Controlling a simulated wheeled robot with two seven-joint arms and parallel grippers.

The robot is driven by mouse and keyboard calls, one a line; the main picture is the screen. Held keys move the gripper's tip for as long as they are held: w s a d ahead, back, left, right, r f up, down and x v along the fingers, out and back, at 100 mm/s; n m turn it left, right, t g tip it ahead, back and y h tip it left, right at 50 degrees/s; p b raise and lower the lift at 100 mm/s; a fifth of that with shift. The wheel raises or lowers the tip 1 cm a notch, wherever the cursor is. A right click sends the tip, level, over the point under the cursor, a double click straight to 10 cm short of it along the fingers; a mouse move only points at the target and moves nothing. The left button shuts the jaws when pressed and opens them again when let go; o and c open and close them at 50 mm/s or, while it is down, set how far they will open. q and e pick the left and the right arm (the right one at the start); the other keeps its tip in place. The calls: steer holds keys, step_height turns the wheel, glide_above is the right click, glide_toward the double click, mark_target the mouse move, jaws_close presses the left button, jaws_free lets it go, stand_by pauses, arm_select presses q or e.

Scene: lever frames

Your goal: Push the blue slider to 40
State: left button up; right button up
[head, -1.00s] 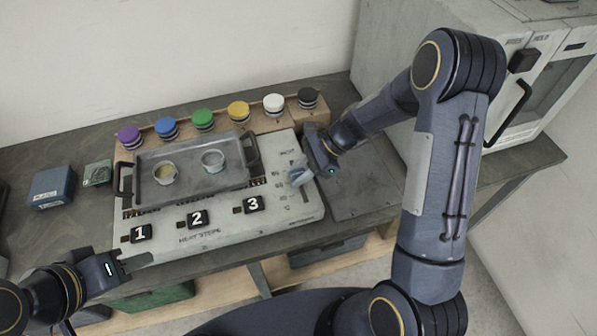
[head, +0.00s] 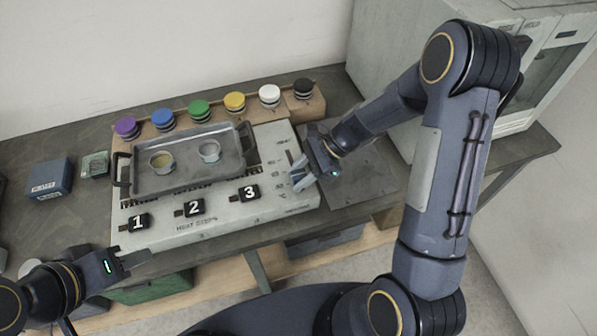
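The heat-steps panel (head: 224,222) lies on the bench, with a printed scale (head: 279,175) near its right end. My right gripper (head: 298,174) is over that end, its fingers pointing left beside the scale. A small bluish patch shows at its fingers, but I cannot make out the blue slider or its setting there. The fingers and their shadow cover that spot, and I cannot tell whether they are shut or touching it. My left gripper (head: 138,260) is at the bench's front edge, left of the panel's front, away from the scale; its finger gap is unclear.
A grey tray (head: 190,181) with two cups sits on the panel. Black blocks numbered 1, 2 and 3 line its front. Several coloured knobs stand on a wooden strip (head: 145,131) behind. A blue box (head: 50,178) is at left; a large grey cabinet (head: 385,70) at right.

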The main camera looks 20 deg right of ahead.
steer(key=shift+o, duration=1.4)
steer(key=shift+s, duration=0.15)
steer(key=v, duration=0.7)
steer(key=shift+d+r+b, duration=0.3)
